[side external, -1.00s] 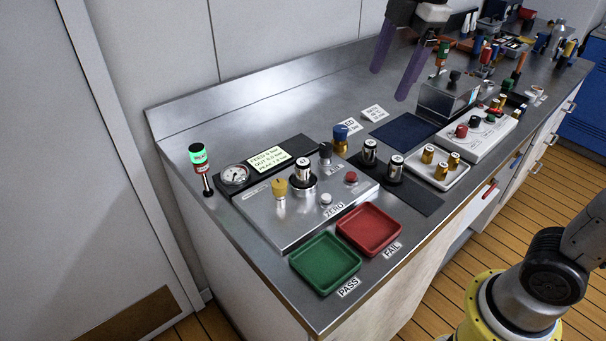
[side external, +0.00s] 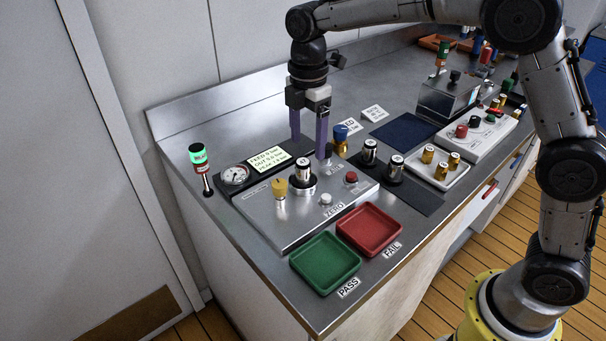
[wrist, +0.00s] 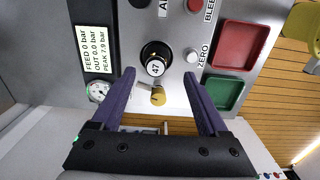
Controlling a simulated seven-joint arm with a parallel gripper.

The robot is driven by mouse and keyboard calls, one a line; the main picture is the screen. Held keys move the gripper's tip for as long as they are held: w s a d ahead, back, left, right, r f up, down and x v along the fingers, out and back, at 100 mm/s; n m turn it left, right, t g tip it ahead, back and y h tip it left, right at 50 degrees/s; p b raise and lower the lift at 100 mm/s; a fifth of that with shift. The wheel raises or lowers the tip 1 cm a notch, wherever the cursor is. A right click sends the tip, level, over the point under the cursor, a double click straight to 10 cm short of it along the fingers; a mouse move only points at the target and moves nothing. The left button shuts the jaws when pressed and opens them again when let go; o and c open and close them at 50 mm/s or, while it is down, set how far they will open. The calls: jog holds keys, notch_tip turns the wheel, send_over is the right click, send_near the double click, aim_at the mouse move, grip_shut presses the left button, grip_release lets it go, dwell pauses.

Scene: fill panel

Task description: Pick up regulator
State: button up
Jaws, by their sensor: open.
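A black and silver cylinder labelled 47, apparently a regulator (side external: 303,170), stands upright in a round seat on the silver fill panel (side external: 262,216). In the wrist view this cylinder (wrist: 155,62) shows from above, between the fingertips in the picture. My gripper (side external: 308,148) is open and empty, its purple fingers pointing down above the panel, and appears higher than the cylinder. Two similar cylinders (side external: 370,153) (side external: 396,168) stand on a dark mat (side external: 425,201) to the right. The wrist view shows the open fingers (wrist: 159,76) on either side of a yellow knob and the cylinder.
The yellow knob (side external: 280,188), a black knob (side external: 325,152) and a red button (side external: 351,177) stand close by on the panel. A green tray (side external: 325,287) and a red tray (side external: 369,251) lie in front. A gauge (side external: 235,175) and display (side external: 269,158) are behind.

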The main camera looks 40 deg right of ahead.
aim_at(303, 161)
jog(key=shift+w+a+f, duration=0.15)
jog(key=shift+f, duration=1.55)
jog(key=shift+w+a+f, duration=0.15)
jog(key=shift+f, duration=1.55)
grip_shut()
jog(key=shift+r, duration=0.1)
